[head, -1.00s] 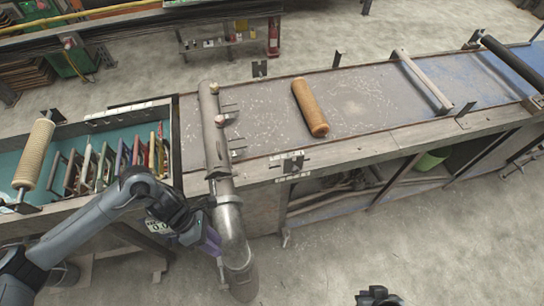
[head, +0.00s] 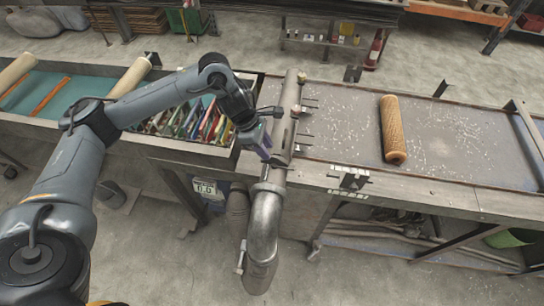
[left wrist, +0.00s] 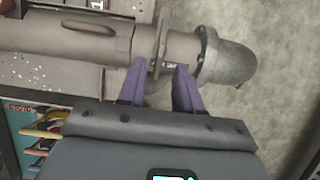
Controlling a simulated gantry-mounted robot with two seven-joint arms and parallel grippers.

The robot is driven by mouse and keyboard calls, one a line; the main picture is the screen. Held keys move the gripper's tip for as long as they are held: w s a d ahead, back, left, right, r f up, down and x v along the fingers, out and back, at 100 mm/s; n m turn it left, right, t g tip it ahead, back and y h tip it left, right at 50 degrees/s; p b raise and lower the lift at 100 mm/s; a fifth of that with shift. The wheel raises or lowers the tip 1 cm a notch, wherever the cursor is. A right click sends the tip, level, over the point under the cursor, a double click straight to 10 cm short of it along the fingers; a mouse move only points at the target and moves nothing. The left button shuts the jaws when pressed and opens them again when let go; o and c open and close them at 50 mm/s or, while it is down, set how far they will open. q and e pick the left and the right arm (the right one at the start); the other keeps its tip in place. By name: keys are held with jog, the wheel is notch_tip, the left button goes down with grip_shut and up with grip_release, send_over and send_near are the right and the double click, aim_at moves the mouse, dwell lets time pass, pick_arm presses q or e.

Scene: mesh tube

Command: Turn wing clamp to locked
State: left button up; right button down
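A grey metal pipe (head: 286,120) lies across the bench and ends in a downward elbow (head: 262,225); the elbow also shows in the left wrist view (left wrist: 228,58). A flat collar with a tab (left wrist: 160,35) sits around the pipe before the elbow; it appears to be the wing clamp, but its locked or unlocked position cannot be told. My left gripper (head: 264,150) is beside the pipe near this joint. In the left wrist view its two purple fingers (left wrist: 160,72) are apart, their tips at the pipe by the collar. Contact cannot be told. My right gripper is out of view.
A tan mesh tube (head: 394,130) lies on the grey bench top (head: 450,150), which is otherwise mostly clear. Thin metal rods stick out from the pipe's right side. A teal-lined tray (head: 75,92) with several coloured pieces is at the left.

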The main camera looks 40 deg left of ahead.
aim_at(278, 162)
pick_arm(q)
jog(key=shift+p+x, duration=0.3)
jog(key=shift+x, duration=2.5)
jog(key=shift+c, duration=0.5)
grip_shut()
